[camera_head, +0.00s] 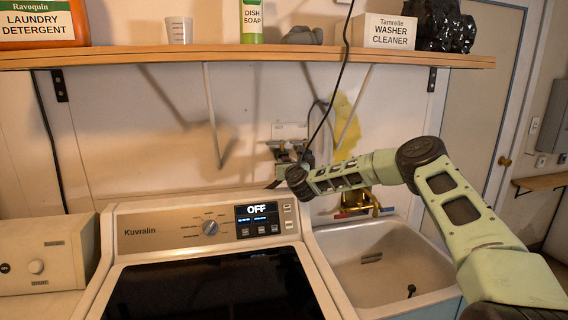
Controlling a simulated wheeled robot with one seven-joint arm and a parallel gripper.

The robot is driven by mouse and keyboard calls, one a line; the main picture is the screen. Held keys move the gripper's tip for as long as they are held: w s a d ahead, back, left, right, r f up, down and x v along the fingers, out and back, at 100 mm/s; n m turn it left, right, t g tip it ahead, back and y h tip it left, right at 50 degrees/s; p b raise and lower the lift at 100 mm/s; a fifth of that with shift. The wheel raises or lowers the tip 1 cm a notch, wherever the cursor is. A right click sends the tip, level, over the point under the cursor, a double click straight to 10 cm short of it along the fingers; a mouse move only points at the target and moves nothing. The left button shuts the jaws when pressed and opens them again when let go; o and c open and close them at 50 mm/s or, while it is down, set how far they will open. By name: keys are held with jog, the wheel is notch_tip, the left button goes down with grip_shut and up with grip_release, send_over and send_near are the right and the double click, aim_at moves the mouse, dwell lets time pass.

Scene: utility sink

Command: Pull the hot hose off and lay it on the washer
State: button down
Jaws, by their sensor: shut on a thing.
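The washer (165,218) stands in the middle, its panel reading OFF and its dark lid (215,290) shut and bare. The wall valve box (289,130) is behind it. My arm reaches from the right, with its wrist in front of the valves. My gripper (284,156) is at the valves below the box, partly hidden by the wrist, and is shut on the hot hose. The hose is mostly hidden there; I cannot tell whether its end is still on the valve. A short dark length (274,184) shows just left of the wrist, near the washer's back edge.
The utility sink (430,299) with a brass faucet (362,203) stands right of the washer, under my arm. A wooden shelf (250,54) with bottles and boxes runs above. A black cord (338,80) hangs near my wrist. Another appliance (40,255) stands at left.

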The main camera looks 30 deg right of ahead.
jog(key=shift+b+v, duration=0.65)
jog(key=shift+v, duration=1.6)
jog(key=shift+b, duration=0.45)
